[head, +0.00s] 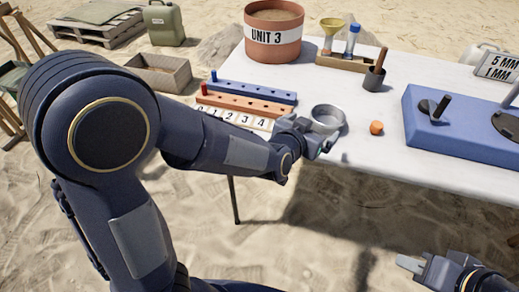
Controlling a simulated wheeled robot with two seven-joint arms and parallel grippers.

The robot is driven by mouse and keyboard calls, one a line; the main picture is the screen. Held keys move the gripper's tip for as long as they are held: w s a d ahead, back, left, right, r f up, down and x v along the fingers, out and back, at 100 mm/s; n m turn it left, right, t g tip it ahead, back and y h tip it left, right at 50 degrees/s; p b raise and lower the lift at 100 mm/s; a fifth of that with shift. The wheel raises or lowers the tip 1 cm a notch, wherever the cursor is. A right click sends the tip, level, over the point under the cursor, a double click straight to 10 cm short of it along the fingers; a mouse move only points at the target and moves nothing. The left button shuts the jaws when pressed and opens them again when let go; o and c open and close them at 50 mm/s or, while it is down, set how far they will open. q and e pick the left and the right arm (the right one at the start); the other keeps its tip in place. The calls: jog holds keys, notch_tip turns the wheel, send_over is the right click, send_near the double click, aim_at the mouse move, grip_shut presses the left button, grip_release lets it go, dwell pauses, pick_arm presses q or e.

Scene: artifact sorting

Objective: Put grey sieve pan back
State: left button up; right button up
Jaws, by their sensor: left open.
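The grey sieve pan (328,117) is a shallow round ring on the white table, near its front edge. My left gripper (326,146) is open at the front side of the pan, very close to it. From this angle I cannot tell whether a finger touches the pan or reaches over its rim. My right gripper (408,263) is low at the bottom right, in front of the table and away from the pan. Its finger opening is not clear.
An orange ball (376,128) lies just right of the pan. A blue base (465,137) with dark posts stands further right. Blue (252,92) and orange (245,106) peg strips lie left, with number tiles before them. A dark cup (374,80) and a UNIT 3 bucket (272,50) stand behind.

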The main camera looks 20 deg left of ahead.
pick_arm(q)
jog(key=s+a+r+n+g+h, duration=0.1)
jog(key=s+a+n+g, duration=0.25)
jog(key=s+a, duration=0.75)
jog(key=s+a+f+n+g, duration=0.1)
jog(key=s+a+g, duration=0.1)
jog(key=s, duration=0.6)
jog(key=s+a+f+n+g+y, duration=0.1)
jog(key=s+a, duration=0.3)
jog(key=s, duration=0.4)
jog(key=shift+s+f+g+y, duration=0.15)
jog(key=shift+s+g+y, duration=0.15)
jog(key=shift+g, duration=0.35)
jog(key=shift+w, duration=0.1)
